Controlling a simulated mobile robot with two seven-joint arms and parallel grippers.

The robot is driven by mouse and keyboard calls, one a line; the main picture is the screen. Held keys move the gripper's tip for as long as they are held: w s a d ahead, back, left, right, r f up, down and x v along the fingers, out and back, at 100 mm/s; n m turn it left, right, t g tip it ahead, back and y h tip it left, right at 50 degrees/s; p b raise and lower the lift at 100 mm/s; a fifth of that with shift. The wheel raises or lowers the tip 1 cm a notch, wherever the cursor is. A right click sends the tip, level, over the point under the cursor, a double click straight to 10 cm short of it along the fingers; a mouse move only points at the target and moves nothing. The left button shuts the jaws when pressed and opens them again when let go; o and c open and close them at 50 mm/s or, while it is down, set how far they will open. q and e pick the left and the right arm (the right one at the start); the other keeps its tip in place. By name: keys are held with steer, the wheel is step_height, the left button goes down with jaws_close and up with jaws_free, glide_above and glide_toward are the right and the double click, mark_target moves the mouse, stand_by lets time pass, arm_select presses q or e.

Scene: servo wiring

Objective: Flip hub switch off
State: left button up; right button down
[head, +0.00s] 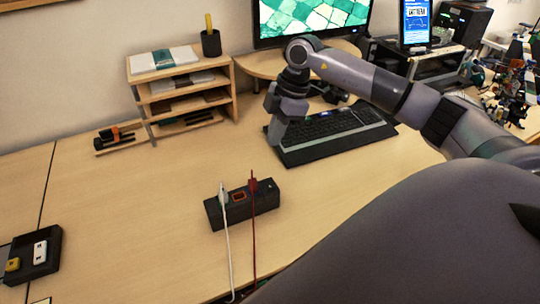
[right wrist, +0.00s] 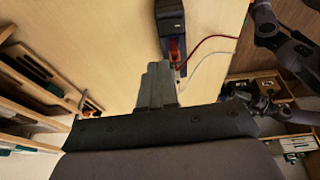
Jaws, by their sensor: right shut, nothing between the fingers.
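The hub (head: 264,203) is a black block on the table in the middle of the head view. A small switch with a red edge (head: 238,196) sits on its top, between a white plug (head: 223,196) and a red plug (head: 253,184). Whether it is on or off I cannot tell. My right gripper (head: 276,138) is shut and empty, pointing down above the table behind the hub, beside the keyboard. In the right wrist view the shut fingers (right wrist: 157,84) are apart from the hub (right wrist: 171,20), which lies just beyond them. My left gripper is not in view.
A white cable (head: 229,255) and a red cable (head: 253,235) run from the hub to the front. A keyboard (head: 330,135), monitor (head: 305,20) and wooden shelf (head: 232,85) stand behind. A black box (head: 40,268) lies at left.

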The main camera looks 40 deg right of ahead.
steer(key=shift+w+v, duration=0.15)
steer(key=shift+v, duration=0.5)
steer(key=shift+w+v, duration=0.15)
steer(key=shift+v, duration=0.5)
